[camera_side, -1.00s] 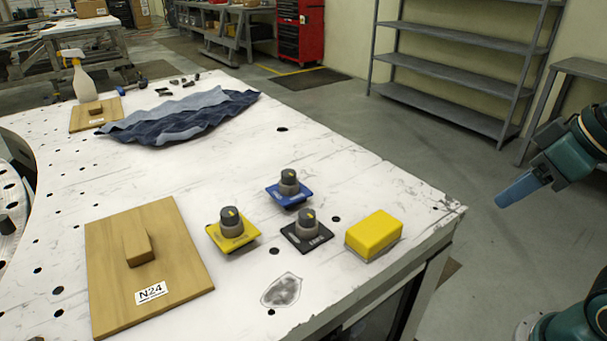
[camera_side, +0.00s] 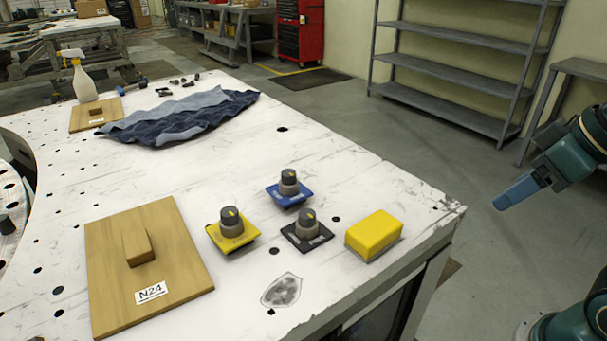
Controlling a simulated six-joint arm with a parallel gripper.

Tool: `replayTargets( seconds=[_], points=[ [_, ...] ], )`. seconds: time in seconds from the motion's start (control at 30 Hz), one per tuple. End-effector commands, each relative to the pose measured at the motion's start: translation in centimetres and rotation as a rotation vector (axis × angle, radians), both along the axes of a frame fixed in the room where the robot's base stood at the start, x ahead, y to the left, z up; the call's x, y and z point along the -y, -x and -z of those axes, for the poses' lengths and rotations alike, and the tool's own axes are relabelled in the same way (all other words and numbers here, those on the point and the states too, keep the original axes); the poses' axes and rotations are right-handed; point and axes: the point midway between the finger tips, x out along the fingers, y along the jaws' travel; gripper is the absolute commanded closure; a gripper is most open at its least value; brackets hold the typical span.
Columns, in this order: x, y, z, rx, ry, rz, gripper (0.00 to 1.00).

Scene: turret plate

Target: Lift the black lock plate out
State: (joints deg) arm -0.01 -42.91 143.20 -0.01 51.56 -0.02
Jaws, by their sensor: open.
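The black lock plate (camera_side: 322,238) is a small dark square with a grey knob (camera_side: 308,222) on it, near the front right of the white table. A yellow plate (camera_side: 222,243) with a knob is to its left, and a blue plate (camera_side: 287,200) with a knob is behind it. My gripper (camera_side: 508,197) hangs off the table's right edge, well apart from the plates. It is open and empty; its blue fingers overlap in this view.
A yellow block (camera_side: 373,235) lies just right of the black plate. A wooden board (camera_side: 185,255) with a handle block and an N24 label lies at left. A blue cloth (camera_side: 180,125), a spray bottle (camera_side: 82,80) and a smaller board (camera_side: 78,122) are farther back. Bare tabletop separates them.

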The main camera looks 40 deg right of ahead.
Motion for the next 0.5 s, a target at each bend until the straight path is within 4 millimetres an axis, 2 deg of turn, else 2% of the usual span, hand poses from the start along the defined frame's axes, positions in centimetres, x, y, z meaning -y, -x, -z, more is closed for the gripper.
replayTargets(
  seconds=[0.27, 0.5],
  points=[
    [-0.8, -1.8, -0.7, -0.013, 0.008, -0.062, 0.35],
    [-2.7, -6.1, -1.8, -0.037, 0.024, -0.207, 0.35]
  ],
)
